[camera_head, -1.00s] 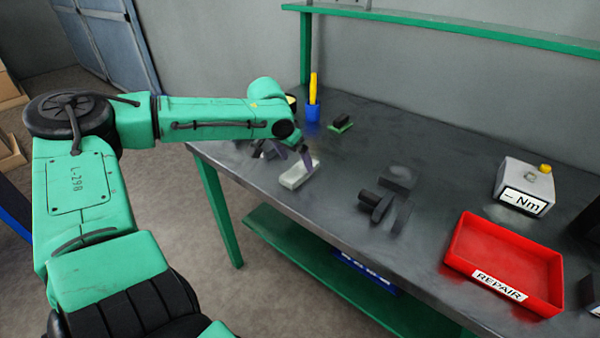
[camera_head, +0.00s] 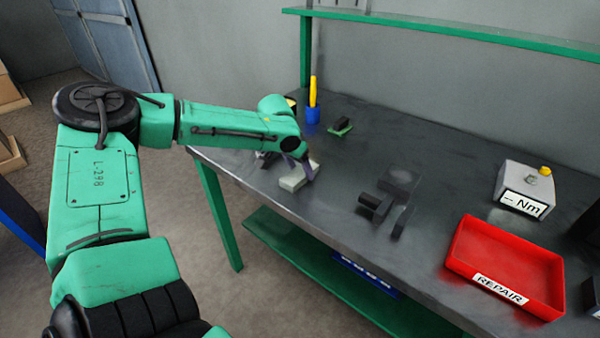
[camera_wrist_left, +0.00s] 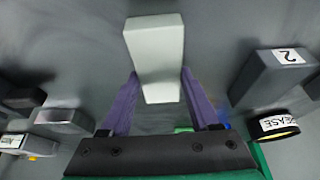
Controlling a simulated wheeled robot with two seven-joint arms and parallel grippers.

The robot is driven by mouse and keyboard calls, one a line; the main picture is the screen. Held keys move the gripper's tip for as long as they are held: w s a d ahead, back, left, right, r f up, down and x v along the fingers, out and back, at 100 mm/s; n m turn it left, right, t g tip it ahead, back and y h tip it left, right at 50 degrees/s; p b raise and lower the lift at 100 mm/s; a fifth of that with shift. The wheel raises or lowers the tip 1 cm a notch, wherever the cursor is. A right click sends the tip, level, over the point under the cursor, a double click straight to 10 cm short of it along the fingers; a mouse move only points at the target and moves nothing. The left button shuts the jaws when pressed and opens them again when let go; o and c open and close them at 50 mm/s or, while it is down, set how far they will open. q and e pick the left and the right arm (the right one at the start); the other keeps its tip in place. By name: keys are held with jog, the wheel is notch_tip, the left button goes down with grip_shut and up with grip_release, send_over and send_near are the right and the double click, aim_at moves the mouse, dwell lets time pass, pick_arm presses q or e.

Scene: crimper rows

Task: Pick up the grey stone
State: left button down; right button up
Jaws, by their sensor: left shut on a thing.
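The grey stone (camera_head: 293,182) is a pale grey oblong block near the left front edge of the bench. It also shows large in the left wrist view (camera_wrist_left: 156,48), its near end between two purple fingers. My left gripper (camera_head: 306,168) is shut on the stone; its fingers also show in the left wrist view (camera_wrist_left: 160,84). I cannot tell whether the stone touches the bench top. My right gripper is not in view.
Dark blocks (camera_head: 398,181) lie mid-bench. A red REPAIR tray (camera_head: 462,240) and a grey Nm box (camera_head: 525,185) stand at right. A blue cup (camera_head: 312,115) and a green-based brush (camera_head: 341,126) stand behind the stone. The wrist view shows a block marked 2 (camera_wrist_left: 272,76).

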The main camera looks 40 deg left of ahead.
aim_at(300, 171)
pick_arm(q)
notch_tip(300, 171, up, 20)
jog(key=p, duration=0.1)
